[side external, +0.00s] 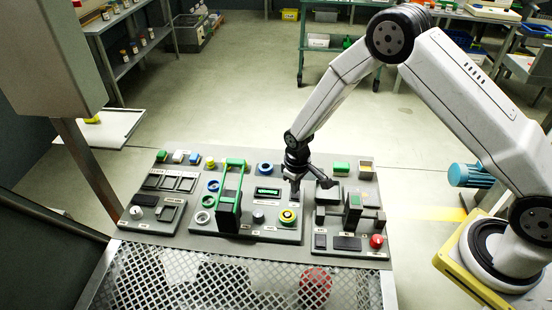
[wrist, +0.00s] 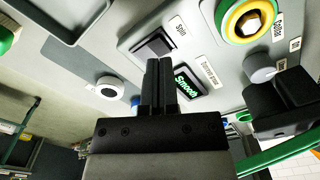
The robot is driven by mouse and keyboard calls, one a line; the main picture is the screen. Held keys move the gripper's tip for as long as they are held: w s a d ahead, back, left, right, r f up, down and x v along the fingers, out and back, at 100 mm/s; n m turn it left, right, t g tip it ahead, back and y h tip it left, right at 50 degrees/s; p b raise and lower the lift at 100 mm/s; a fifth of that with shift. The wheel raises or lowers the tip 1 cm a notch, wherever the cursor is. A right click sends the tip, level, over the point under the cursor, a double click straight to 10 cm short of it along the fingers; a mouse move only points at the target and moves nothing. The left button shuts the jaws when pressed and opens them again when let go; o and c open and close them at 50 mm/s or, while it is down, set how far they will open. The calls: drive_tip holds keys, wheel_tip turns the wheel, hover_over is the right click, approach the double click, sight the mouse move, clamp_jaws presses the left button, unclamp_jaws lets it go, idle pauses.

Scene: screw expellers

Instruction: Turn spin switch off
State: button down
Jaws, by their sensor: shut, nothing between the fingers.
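The spin switch (wrist: 153,46) is a dark rocker in a pale frame, beside a label reading "Spin" (wrist: 178,29) in the wrist view. My gripper (wrist: 158,63) is shut and empty, its black fingertips close to the switch's near edge. I cannot tell whether they touch it. In the side view my gripper (side external: 295,188) points down at the middle panel, right of the small green-lit display (side external: 268,191), and largely hides the switch. The switch's on or off position is not clear.
A yellow-ringed knob (side external: 287,216) and a grey knob (side external: 259,216) sit nearby on the panel. A tall green handle (side external: 235,163) stands to the left.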

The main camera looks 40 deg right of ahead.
sight(295, 197)
drive_tip(key=shift+f, duration=1.25)
idle(1.2)
drive_tip(key=shift+r, duration=3.55)
drive_tip(key=shift+s+d+r, duration=0.1)
drive_tip(key=shift+r, duration=0.2)
drive_tip(key=s+d+r+m+t, duration=0.1)
drive_tip(key=s+d+r, duration=0.1)
drive_tip(key=s+r, duration=0.5)
drive_tip(key=s+d+r+m+t, duration=0.1)
drive_tip(key=s+d+r+m, duration=0.1)
drive_tip(key=s+r, duration=0.5)
drive_tip(key=s, duration=0.3)
drive_tip(key=shift+d+r+t, duration=0.2)
drive_tip(key=shift+d+t, duration=0.1)
drive_tip(key=shift+d, duration=0.1)
